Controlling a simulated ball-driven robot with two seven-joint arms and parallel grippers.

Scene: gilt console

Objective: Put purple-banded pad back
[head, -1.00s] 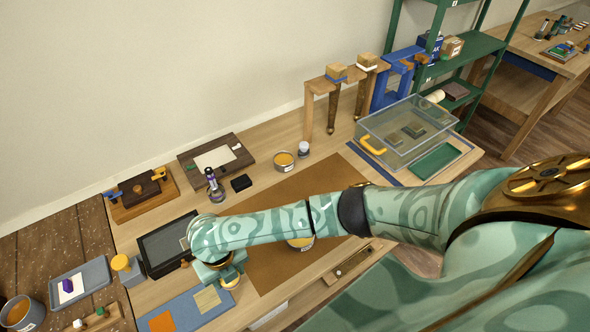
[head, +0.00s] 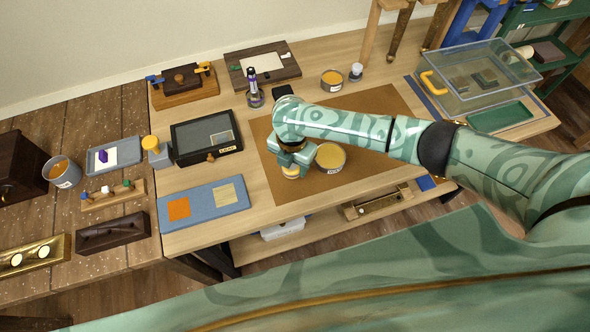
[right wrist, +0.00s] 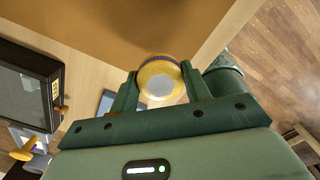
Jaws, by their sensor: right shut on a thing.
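My right gripper (head: 291,162) is shut on a round pad (head: 291,172) over the left part of the brown mat (head: 365,118). In the right wrist view the pad (right wrist: 158,86) sits between the two fingers of my right gripper (right wrist: 160,78). It has a yellowish side, a pale round face and a thin purple band along its upper edge. In the head view the hand partly hides it, and I cannot tell its height above the mat. An open tin of yellow stuff (head: 330,158) stands just right of the hand. My left gripper is out of view.
A dark framed tray (head: 206,137) and a blue board with orange and tan squares (head: 203,204) lie to the left. A purple-banded tool stands in a small holder (head: 254,97) behind. A clear box with a yellow handle (head: 478,78) stands right. The mat's right part is clear.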

